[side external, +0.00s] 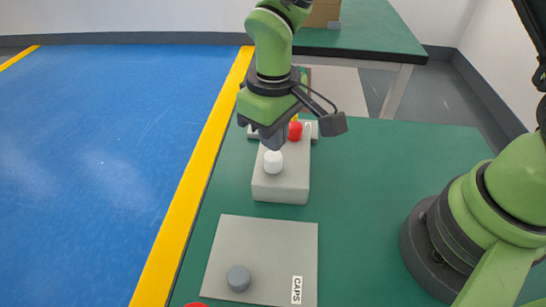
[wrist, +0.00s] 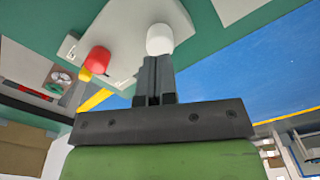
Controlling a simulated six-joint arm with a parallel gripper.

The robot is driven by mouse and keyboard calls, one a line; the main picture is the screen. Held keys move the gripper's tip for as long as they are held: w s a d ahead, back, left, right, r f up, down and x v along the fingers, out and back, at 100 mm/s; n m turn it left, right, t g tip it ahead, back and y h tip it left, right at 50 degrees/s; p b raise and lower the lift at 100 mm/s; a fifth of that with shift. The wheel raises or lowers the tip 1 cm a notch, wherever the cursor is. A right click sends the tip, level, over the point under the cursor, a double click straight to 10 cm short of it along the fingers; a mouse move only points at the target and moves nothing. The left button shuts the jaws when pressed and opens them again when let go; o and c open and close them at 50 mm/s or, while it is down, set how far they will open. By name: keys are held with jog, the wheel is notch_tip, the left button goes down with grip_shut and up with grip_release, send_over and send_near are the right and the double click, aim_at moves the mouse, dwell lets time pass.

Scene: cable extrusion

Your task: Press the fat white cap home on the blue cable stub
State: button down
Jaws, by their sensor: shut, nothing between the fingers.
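In the wrist view the white cap (wrist: 159,39) is right at the tips of my gripper (wrist: 158,60). The fingers are shut together with nothing between them. In the side view my gripper (side external: 272,144) is just above the cap; whether it touches the cap I cannot tell. No blue of the cable stub shows, so how far down the cap sits is unclear.
A red cap (side external: 295,131) stands farther back on the block, with yellow beside it. A grey cap (side external: 239,278) lies on the grey mat marked CAPS (side external: 265,240). Another red piece (side external: 195,305) is cut off at the bottom edge. The green table right of the block is clear.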

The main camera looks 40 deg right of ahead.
aim_at(273, 155)
jog(key=shift+f, duration=1.65)
dwell(1.4)
jog(key=shift+r, duration=3.45)
jog(key=shift+r, duration=0.1)
jog(key=shift+d+r, duration=0.15)
jog(key=shift+r, duration=0.1)
jog(key=s+d+r+m+t+y, duration=0.1)
jog(key=s+d+r+m+t, duration=0.2)
jog(key=s+d+r, duration=0.2)
jog(key=s+d+r+m+t+y, duration=0.1)
jog(key=s+d+r+m+t, duration=0.3)
jog(key=s+r, duration=0.6)
jog(key=shift+d+r, duration=0.4)
jog(key=shift+d, duration=0.85)
